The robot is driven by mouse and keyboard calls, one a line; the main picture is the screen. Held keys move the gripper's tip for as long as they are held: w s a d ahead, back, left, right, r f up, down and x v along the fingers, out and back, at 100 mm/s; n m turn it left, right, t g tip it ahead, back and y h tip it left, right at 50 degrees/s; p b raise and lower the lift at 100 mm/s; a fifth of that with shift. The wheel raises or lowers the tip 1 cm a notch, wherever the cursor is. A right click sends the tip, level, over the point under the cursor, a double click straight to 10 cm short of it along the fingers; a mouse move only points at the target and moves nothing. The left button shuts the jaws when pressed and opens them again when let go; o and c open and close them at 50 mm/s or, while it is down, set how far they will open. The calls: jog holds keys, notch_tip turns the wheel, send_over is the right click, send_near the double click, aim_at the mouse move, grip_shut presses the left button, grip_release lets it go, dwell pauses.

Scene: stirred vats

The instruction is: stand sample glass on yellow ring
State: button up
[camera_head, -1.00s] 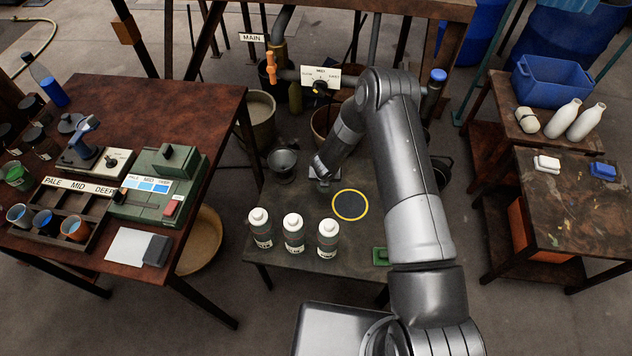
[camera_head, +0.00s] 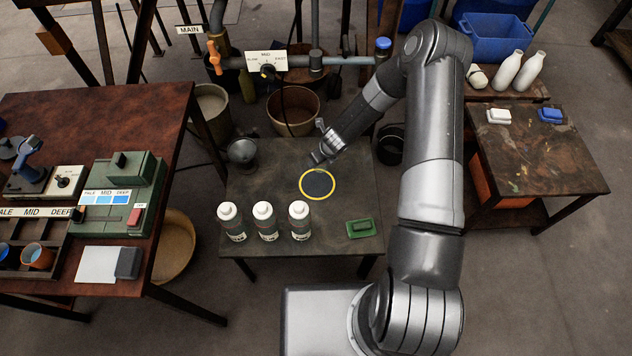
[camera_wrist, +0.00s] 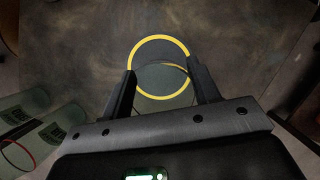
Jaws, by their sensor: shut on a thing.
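The yellow ring (camera_head: 317,184) lies flat around a dark disc on the low grey table. In the wrist view the yellow ring (camera_wrist: 137,52) shows between and beyond my fingers. My gripper (camera_head: 318,156) appears just behind or above the ring in the head view. In the wrist view my gripper (camera_wrist: 162,84) has its fingers apart, closed on a clear sample glass (camera_wrist: 160,64). The glass is see-through and only a faint rim line shows, overlapping the ring in the picture. Its base and its height over the table cannot be told.
The tabletop right of the ring is clear. A brown bench (camera_head: 150,110) stands left.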

jog(key=s+d+n+g+y, duration=0.2)
jog(key=s+d+n+g, duration=0.25)
jog(key=d+n, duration=0.6)
jog(key=w+a+f, duration=0.1)
jog(key=a+f, duration=0.1)
jog(key=a, duration=0.2)
jog(key=a+f+n, duration=0.1)
jog(key=a+f, duration=0.1)
jog(key=a, duration=0.2)
jog(key=w+a+f+n, duration=0.1)
jog(key=a+f, duration=0.1)
jog(key=a, duration=0.2)
jog(key=shift+w+a+f, duration=0.1)
jog(key=shift+w+f, duration=0.05)
jog(key=shift+w, duration=0.2)
jog(key=shift+f, duration=1.95)
jog(key=shift+f, duration=0.15)
jog(key=o, duration=1.2)
